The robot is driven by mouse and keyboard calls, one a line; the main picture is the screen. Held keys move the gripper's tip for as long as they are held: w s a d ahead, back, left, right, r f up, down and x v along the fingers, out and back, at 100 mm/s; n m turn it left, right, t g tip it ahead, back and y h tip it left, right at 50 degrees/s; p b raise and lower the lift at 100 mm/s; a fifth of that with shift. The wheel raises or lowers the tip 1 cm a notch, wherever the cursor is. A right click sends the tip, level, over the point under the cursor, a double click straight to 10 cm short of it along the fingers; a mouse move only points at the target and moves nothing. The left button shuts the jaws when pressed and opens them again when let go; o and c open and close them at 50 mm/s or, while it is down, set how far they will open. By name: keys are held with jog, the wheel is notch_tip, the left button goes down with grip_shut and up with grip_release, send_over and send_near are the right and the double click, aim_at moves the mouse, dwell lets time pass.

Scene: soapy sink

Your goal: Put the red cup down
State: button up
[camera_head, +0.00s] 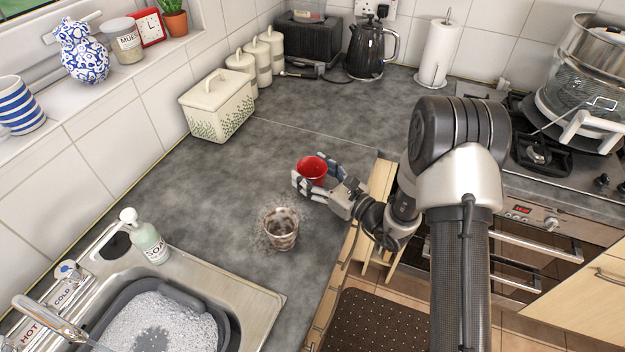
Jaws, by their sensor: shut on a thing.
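The red cup (312,168) is upright between the fingers of my gripper (309,183). My gripper is shut on it, with fingers on its left and right sides. The gripper hides the cup's lower part, so I cannot tell whether its base touches the grey worktop (215,185). The cup is above the worktop's right part, near its front edge.
A soap bottle (150,240) and a sink with a basin of suds (165,318) are at lower left. A bread bin (218,106), canisters (257,62) and a black kettle (371,50) stand behind. The worktop's middle is clear.

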notch_tip(320, 180, down, 2)
jog(key=shift+r, duration=0.1)
jog(key=o, duration=0.8)
jog(key=shift+f+b, duration=0.25)
jog(key=shift+b, duration=0.05)
jog(key=o, duration=0.5)
jog(key=shift+c, duration=0.2)
jog(key=shift+r, duration=0.15)
